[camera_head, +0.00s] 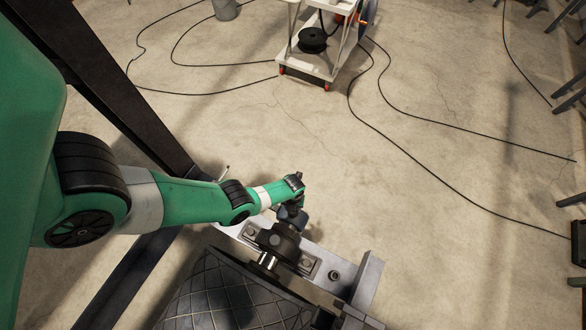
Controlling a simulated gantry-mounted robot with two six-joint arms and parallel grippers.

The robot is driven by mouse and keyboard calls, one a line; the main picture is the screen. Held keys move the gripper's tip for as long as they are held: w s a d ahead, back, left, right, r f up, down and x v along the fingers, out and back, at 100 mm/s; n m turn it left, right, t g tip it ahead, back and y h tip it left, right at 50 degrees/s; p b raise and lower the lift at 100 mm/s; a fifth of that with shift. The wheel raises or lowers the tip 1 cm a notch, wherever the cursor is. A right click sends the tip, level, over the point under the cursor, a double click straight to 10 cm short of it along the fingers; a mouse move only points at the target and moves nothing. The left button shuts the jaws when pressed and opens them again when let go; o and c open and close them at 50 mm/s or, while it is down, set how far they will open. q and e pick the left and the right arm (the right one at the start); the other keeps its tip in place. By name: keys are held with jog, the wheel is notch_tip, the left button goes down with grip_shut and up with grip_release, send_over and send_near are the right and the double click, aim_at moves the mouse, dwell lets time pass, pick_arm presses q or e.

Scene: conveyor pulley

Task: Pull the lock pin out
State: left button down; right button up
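My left arm comes in from the left, and its gripper (292,214) is at the top of the dark bearing housing (283,241). The gripper is small and dark here, so I cannot tell whether its fingers are open or shut. I cannot make out the lock pin; it may be hidden by the gripper. The housing sits on a grey metal bracket (346,281). A bright shaft (268,262) runs from the housing to the dark pulley (235,300) with a diamond-grooved surface. My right gripper is not in view.
Dark steel frame beams (125,95) cross the left side. A white cart (312,63) with a black spool (312,39) stands at the back. Black cables (420,158) lie on the concrete floor. A grey bucket (225,9) is at the top.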

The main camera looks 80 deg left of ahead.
pick_arm(q)
jog(key=shift+r+p, duration=0.65)
jog(key=shift+r, duration=0.05)
jog(key=shift+r+p, duration=5)
